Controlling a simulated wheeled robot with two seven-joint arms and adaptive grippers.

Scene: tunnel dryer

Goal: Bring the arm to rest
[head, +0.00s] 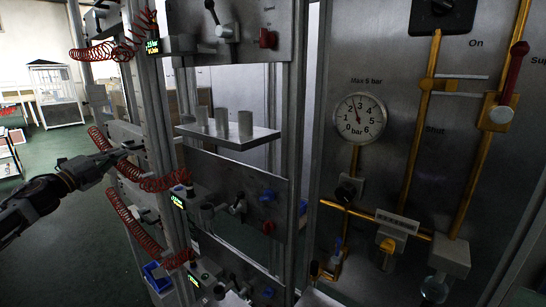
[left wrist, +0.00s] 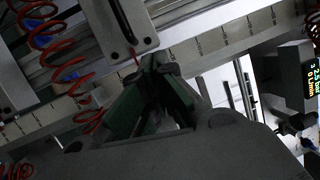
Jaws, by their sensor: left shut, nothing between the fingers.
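My left arm comes in from the left edge in the head view. Its dark gripper (head: 128,154) points right toward the metal frame, close to the red coiled hoses (head: 165,183). In the left wrist view the gripper (left wrist: 154,66) shows grey fingers with green pads that meet at the tips, with nothing between them. Behind the fingertips are a grey block and a pale rail with dark marks (left wrist: 212,40). Whether the fingers touch the block cannot be told. My right gripper is in neither view.
A shelf (head: 238,138) with several grey cylinders juts from the frame. A pressure gauge (head: 359,118) and brass pipes with valves are on the panel at right. Lit displays (head: 178,201) sit on the frame. Open green floor (head: 75,235) lies at left, with a white cage (head: 57,95) behind.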

